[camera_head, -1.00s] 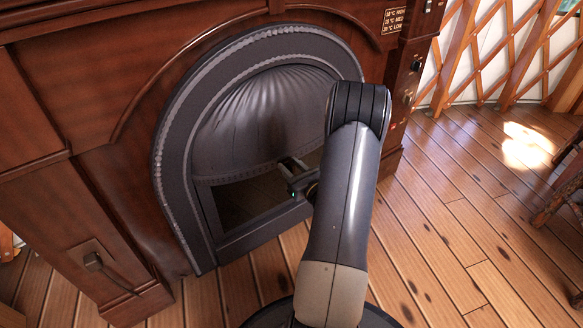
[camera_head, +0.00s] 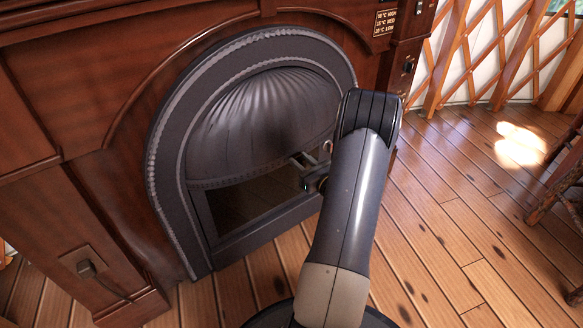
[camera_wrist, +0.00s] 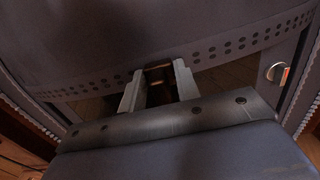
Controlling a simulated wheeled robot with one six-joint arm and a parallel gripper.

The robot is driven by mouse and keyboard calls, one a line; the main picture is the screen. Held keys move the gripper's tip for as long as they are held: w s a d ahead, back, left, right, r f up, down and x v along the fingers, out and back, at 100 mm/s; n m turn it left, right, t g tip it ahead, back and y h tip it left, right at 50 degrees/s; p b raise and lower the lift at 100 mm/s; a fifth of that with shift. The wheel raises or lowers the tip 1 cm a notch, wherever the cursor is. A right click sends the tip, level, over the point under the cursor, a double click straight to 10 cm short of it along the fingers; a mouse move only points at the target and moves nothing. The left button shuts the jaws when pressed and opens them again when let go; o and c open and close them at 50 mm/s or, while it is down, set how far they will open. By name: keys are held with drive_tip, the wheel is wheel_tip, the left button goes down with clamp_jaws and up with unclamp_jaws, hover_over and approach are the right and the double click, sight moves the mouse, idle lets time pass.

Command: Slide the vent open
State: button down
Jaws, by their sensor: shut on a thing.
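The vent appears to be the dark, fluted, arched metal cover (camera_head: 255,115) of the fireplace. In the wrist view the cover (camera_wrist: 130,40) fills the top. My gripper (camera_head: 303,163) is at the right part of this lower edge. In the wrist view its two fingers (camera_wrist: 157,78) reach to the edge, close around a small brownish part between their tips. The exact grip is shadowed and partly hidden by my wrist.
A dark arched frame (camera_head: 168,165) surrounds the cover, set in a brown wooden mantel (camera_head: 70,130). A small metal knob (camera_wrist: 277,73) sits right of the fingers. Bare plank floor (camera_head: 440,235) lies to the right, with a wooden stool (camera_head: 565,185) at the edge.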

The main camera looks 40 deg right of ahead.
drive_tip(key=shift+d, duration=0.2)
drive_tip(key=c, duration=1.4)
unclamp_jaws()
drive_tip(key=shift+d, duration=0.1)
drive_tip(key=shift+s, duration=0.15)
drive_tip(key=s+a+p, duration=0.1)
drive_tip(key=s+p, duration=0.2)
drive_tip(key=s, duration=0.7)
drive_tip(key=shift+s, duration=0.3)
drive_tip(key=shift+w, duration=0.1)
